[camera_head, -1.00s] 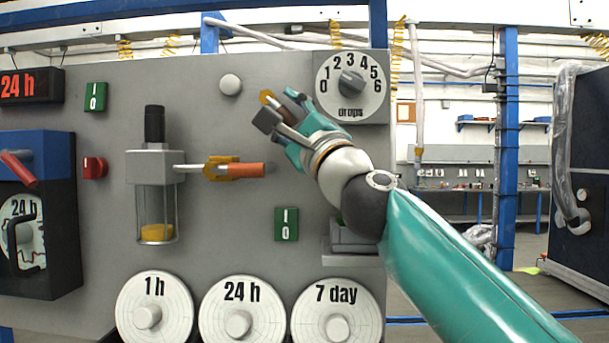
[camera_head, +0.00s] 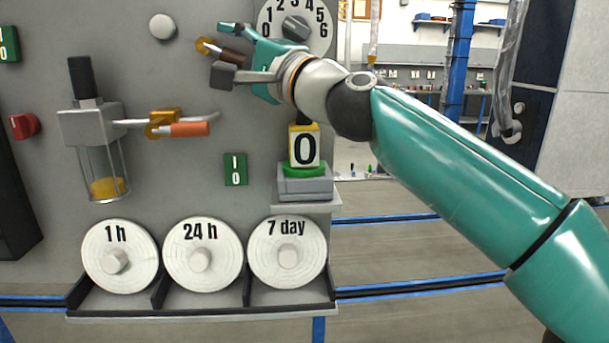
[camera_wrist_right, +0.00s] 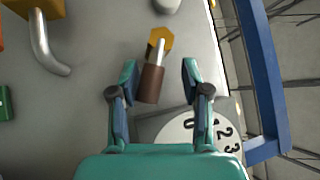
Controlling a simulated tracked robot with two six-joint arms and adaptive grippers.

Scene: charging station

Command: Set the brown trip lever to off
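The brown trip lever has a brown handle (camera_head: 231,56) on an orange hexagonal base (camera_head: 204,46), upper middle of the panel in the head view. In the right wrist view, the brown handle (camera_wrist_right: 152,84) hangs from a metal stem on the orange base (camera_wrist_right: 160,40). My right gripper (camera_head: 228,50) is open at the lever. In the right wrist view, the gripper's fingers (camera_wrist_right: 159,80) stand on either side of the handle, with visible gaps. In the head view, the gripper hides part of the lever. My left gripper is not in view.
A numbered dial (camera_head: 297,27) sits just right of the lever, partly behind my gripper. An orange-handled lever (camera_head: 188,129) is below left. A yellow block marked 0 (camera_head: 304,147) stands on a shelf below. Round discs (camera_head: 203,254) line the rack. A white knob (camera_head: 162,27) is nearby.

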